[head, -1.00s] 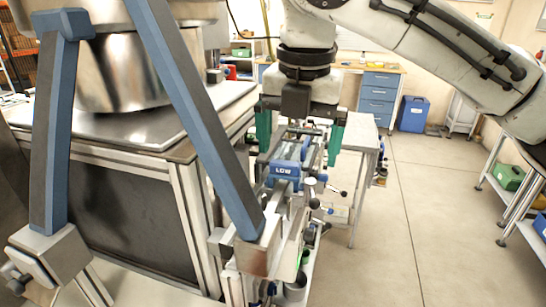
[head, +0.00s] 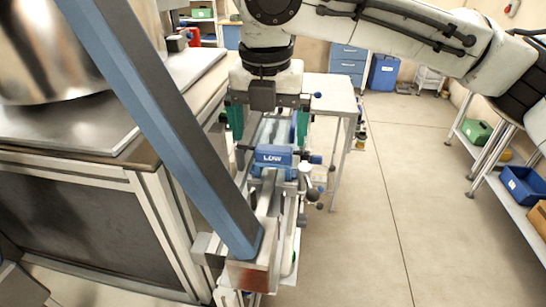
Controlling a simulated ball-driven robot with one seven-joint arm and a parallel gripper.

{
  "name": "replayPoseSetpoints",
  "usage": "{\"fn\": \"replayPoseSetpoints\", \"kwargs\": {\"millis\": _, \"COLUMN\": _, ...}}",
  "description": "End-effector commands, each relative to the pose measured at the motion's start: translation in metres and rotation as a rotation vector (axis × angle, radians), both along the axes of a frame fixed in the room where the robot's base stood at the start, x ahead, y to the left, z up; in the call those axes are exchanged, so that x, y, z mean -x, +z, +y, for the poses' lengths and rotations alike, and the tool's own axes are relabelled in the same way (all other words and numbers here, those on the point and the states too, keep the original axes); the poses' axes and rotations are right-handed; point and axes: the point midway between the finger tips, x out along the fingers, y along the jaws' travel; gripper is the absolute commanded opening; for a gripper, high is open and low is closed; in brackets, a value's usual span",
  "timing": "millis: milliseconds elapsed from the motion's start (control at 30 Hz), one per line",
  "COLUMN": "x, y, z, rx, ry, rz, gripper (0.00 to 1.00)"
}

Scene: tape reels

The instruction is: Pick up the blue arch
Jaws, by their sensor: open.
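The blue arch (head: 272,157) is a short blue piece with a white "LOW" label. It sits across a narrow metal rail assembly (head: 268,190) in the middle of the head view. My gripper (head: 268,140) points down above the rail assembly, with its two green fingers wide apart, one to each side. It is open and holds nothing. In the picture the fingertips come just above and behind the labelled face of the arch. I cannot tell the exact depth between them.
A workbench with a dark side panel (head: 85,225) and a large metal pot (head: 50,50) stands close on the left. A small grey table (head: 335,95) is behind. A shelf with a blue bin (head: 524,187) stands at the right. The floor (head: 400,210) between is clear.

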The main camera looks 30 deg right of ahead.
Motion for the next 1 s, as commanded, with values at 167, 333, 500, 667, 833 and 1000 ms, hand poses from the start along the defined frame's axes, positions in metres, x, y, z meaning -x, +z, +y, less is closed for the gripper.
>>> {"fn": "replayPoseSetpoints", "kwargs": {"millis": 167, "x": 0.003, "y": -0.024, "z": -0.008, "rx": 0.003, "ry": -0.001, "rz": 0.003, "gripper": 0.99}}
{"fn": "replayPoseSetpoints", "kwargs": {"millis": 333, "x": 0.001, "y": -0.043, "z": -0.008, "rx": 0.000, "ry": -0.001, "rz": 0.001, "gripper": 0.99}}
{"fn": "replayPoseSetpoints", "kwargs": {"millis": 500, "x": 0.000, "y": -0.047, "z": -0.008, "rx": 0.000, "ry": -0.001, "rz": 0.001, "gripper": 0.99}}
{"fn": "replayPoseSetpoints", "kwargs": {"millis": 667, "x": 0.000, "y": -0.047, "z": -0.008, "rx": 0.000, "ry": -0.001, "rz": 0.001, "gripper": 0.95}}
{"fn": "replayPoseSetpoints", "kwargs": {"millis": 833, "x": 0.000, "y": -0.046, "z": -0.008, "rx": 0.000, "ry": -0.001, "rz": 0.001, "gripper": 0.79}}
{"fn": "replayPoseSetpoints", "kwargs": {"millis": 1000, "x": 0.000, "y": -0.046, "z": -0.008, "rx": 0.000, "ry": -0.001, "rz": 0.001, "gripper": 0.63}}
